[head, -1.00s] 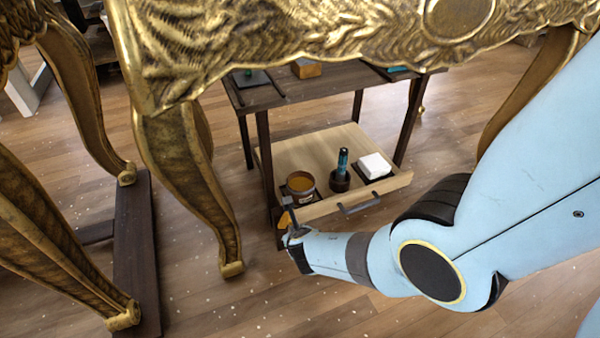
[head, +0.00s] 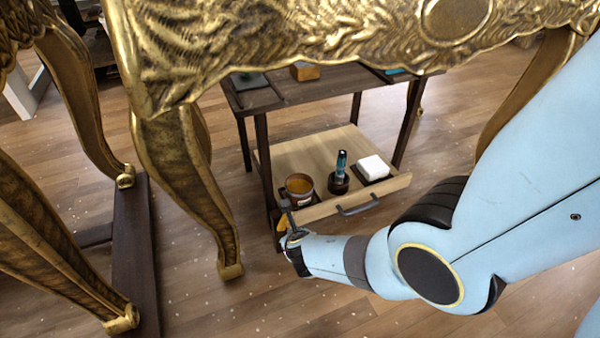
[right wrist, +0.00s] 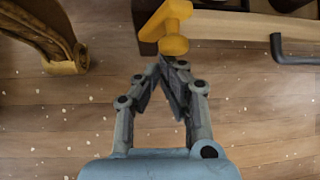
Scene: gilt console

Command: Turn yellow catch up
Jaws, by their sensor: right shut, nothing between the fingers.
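The yellow catch (right wrist: 172,24) is at the top of the right wrist view, beside the end of the drawer front. In the head view the catch (head: 282,221) is a small yellow piece at the drawer's left front corner, partly hidden by my gripper. My right gripper (right wrist: 166,66) is shut and empty, its fingertips just below the catch's rounded end. I cannot tell whether they touch it. In the head view the right gripper (head: 289,217) is small, in front of the catch. My left gripper is not in view.
The wooden drawer (head: 330,207) holds an amber tin (head: 299,188), a blue-topped item in a dark holder (head: 339,176) and a white block (head: 373,167). Its dark handle (head: 358,207) is at the front. A gilt console (head: 180,180) stands close on the left and above.

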